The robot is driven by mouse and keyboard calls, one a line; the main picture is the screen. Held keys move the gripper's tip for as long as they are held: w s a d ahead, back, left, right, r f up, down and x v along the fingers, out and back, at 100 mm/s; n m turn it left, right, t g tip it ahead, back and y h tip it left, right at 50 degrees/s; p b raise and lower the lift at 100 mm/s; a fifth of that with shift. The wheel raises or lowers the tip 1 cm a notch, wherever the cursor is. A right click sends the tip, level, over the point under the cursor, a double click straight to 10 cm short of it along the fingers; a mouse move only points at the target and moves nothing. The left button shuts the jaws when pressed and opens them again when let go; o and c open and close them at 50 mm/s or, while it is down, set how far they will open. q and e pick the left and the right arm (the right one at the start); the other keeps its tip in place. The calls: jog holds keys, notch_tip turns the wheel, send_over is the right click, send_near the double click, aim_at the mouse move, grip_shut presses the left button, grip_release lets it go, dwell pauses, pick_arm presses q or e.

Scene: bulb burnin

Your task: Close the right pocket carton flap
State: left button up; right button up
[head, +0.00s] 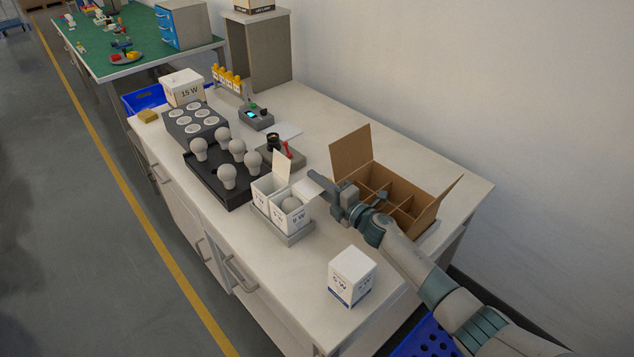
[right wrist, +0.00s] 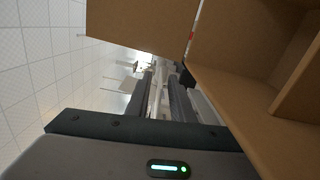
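Two small white pocket cartons stand side by side in a grey holder (head: 285,232). The left pocket carton (head: 263,189) has its flap (head: 282,168) standing up. The right pocket carton (head: 289,217) has a pale bulb (head: 291,204) in its open top. Its flap (head: 309,188) appears to stick out to the upper right, close to my right gripper's fingertips. My right gripper (head: 318,178) is above the table, between the right pocket carton and the brown box. In the right wrist view its dark fingers (right wrist: 160,90) show a narrow gap; contact with the flap is unclear. My left gripper is out of view.
An open divided brown box (head: 351,152) stands right behind my right gripper and fills much of the right wrist view (right wrist: 140,25). A closed white carton (head: 352,276) stands in front. A black tray (head: 205,178) with several bulbs lies left of the holder.

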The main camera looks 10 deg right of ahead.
jog(key=shift+c, duration=0.7)
grip_shut()
dwell(0.6)
